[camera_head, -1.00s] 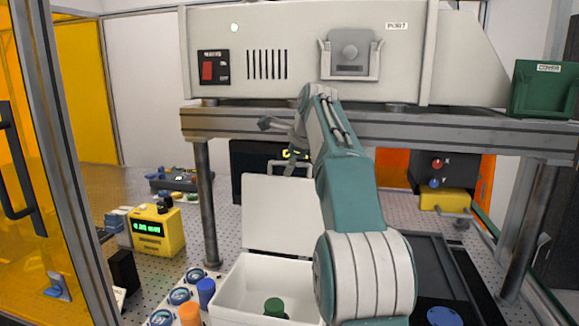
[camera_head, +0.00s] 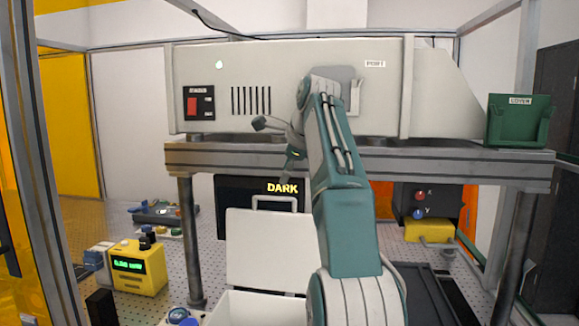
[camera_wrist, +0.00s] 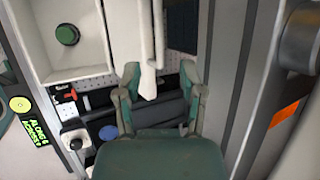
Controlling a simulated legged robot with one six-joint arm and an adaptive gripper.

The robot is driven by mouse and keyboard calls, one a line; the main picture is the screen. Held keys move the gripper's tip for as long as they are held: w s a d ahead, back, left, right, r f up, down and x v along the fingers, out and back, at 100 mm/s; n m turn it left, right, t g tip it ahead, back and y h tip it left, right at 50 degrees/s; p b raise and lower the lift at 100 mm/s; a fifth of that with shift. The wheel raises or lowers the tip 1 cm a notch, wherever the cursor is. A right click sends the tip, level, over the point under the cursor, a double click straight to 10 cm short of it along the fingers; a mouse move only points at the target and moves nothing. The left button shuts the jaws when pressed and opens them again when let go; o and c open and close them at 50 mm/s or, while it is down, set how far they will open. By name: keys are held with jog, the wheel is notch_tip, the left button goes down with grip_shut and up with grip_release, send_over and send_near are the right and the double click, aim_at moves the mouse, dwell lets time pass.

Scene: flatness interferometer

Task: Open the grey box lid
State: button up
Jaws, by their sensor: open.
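A pale grey-white box (camera_head: 255,307) stands low in the middle of the head view, its front cut off by the frame edge. Its lid (camera_head: 268,248) stands raised, close to upright, at the back of the box. In the wrist view the open box (camera_wrist: 35,45) is at upper left with a green-topped item (camera_wrist: 67,34) inside. The lid shows edge-on there as a pale strip (camera_wrist: 147,45) beside the box. My gripper (camera_wrist: 160,80) is open, and the strip's lower end appears between its fingertips; contact cannot be told. In the head view my gripper (camera_head: 277,145) is above the lid, partly hidden by my arm.
A metal frame (camera_head: 450,166) carries a long pale instrument housing (camera_head: 290,75) above the box. A yellow display unit (camera_head: 138,270) stands left. Dark panels (camera_head: 425,290) lie right of my arm. A green bin (camera_head: 518,122) sits at the frame's right end.

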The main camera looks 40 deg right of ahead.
jog(key=shift+v, duration=0.95)
jog(key=shift+a, duration=0.1)
jog(key=s+a+f+n, duration=0.4)
jog(key=s+a+n, duration=0.1)
jog(key=a+n, duration=0.25)
jog(key=s+a+f+n, duration=0.4)
jog(key=a+n, duration=0.2)
jog(key=a, duration=0.3)
jog(key=s+a+f+n, duration=0.4)
jog(key=s+f+n, duration=0.2)
jog(key=s+f, duration=0.3)
jog(key=s+a+f+n+g, duration=0.1)
jog(key=s+a+f+n, duration=0.3)
jog(key=s+f, duration=0.5)
notch_tip(320, 180, down, 4)
jog(key=shift+a+r+n, duration=0.1)
jog(key=shift+a+n, duration=0.15)
jog(key=shift+n, duration=1)
